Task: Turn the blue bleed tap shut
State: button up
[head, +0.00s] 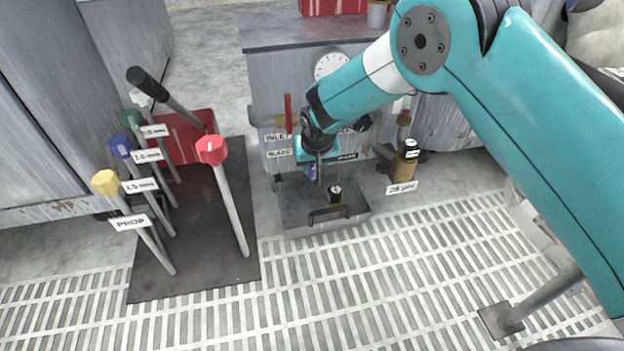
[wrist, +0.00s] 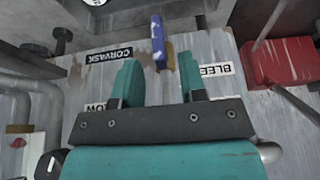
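The blue bleed tap shows in the wrist view as a narrow blue handle (wrist: 158,42) on a brass stem, on a grey metal panel. A label partly reading BLEED (wrist: 216,70) sits beside it, upside down in this view. My gripper (wrist: 157,64) is open, with one teal finger on each side of the handle's line in the picture. The handle's far end reaches past the fingertips; I cannot tell whether the fingers touch it. In the head view, my gripper (head: 316,160) is low at the panel front and a bit of the blue handle (head: 311,173) shows below it.
A red lever (head: 288,114) stands near the INLET label (head: 277,137). A gauge (head: 331,65) sits above. Several knobbed levers, including a red-knobbed one (head: 212,150), rise left.

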aim_at(311, 169)
jog(key=b+x, duration=0.2)
jog(key=x, duration=0.2)
jog(key=shift+w+f, duration=0.2)
jog(key=shift+f, duration=0.15)
grip_shut()
